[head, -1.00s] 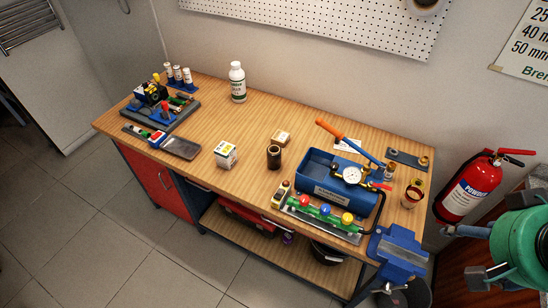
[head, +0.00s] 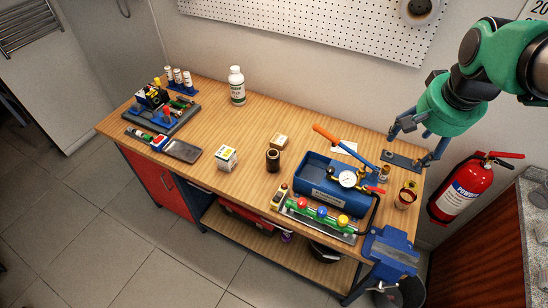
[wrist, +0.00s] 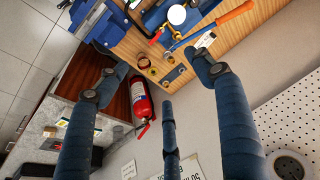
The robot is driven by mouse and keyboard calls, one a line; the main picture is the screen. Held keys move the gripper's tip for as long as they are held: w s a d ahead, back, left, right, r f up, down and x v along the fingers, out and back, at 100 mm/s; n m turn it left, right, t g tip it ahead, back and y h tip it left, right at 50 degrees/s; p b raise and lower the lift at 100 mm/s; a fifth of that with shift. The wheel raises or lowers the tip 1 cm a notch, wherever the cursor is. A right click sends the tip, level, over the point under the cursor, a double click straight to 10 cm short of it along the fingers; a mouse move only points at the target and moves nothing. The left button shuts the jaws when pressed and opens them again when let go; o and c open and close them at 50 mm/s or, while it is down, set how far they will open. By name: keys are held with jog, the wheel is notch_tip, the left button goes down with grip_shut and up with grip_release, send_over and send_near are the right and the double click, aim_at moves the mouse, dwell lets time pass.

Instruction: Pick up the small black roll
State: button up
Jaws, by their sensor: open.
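A small black roll (head: 273,160), a short upright dark cylinder with a brownish open top, stands near the middle of the wooden bench (head: 215,118) in the head view. I cannot make it out in the wrist view. My gripper (head: 411,150) is at the right in the head view, high near the wall and the bench's back right corner, well to the right of the roll. Its dark blue fingers are spread wide and empty in the wrist view (wrist: 164,84).
A blue pump box (head: 332,192) with gauge and orange-handled lever stands right of the roll. A vise (head: 392,252) is at the front right corner. A fire extinguisher (head: 462,192) hangs at right.

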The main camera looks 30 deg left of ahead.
jog(key=w+a+f+g+p, duration=0.1)
jog(key=w+a+f+p, duration=0.2)
jog(key=w+a, duration=0.7)
jog(key=g+h+p, duration=0.1)
jog(key=g+p, duration=0.1)
jog(key=p, duration=0.4)
send_over(273, 155)
jog(key=s, duration=0.2)
notch_tip(273, 155, down, 24)
jog(key=r, duration=0.1)
jog(key=shift+d+f, duration=0.25)
jog(key=shift+d, duration=0.05)
jog(key=shift+f, duration=0.1)
notch_tip(273, 155, down, 8)
jog(key=p, duration=0.1)
jog(key=shift+f, duration=0.2)
jog(key=shift+f, duration=0.15)
jog(key=shift+d+f+p, duration=0.15)
jog(key=shift+f+p, duration=0.45)
jog(key=shift+f, duration=1.85)
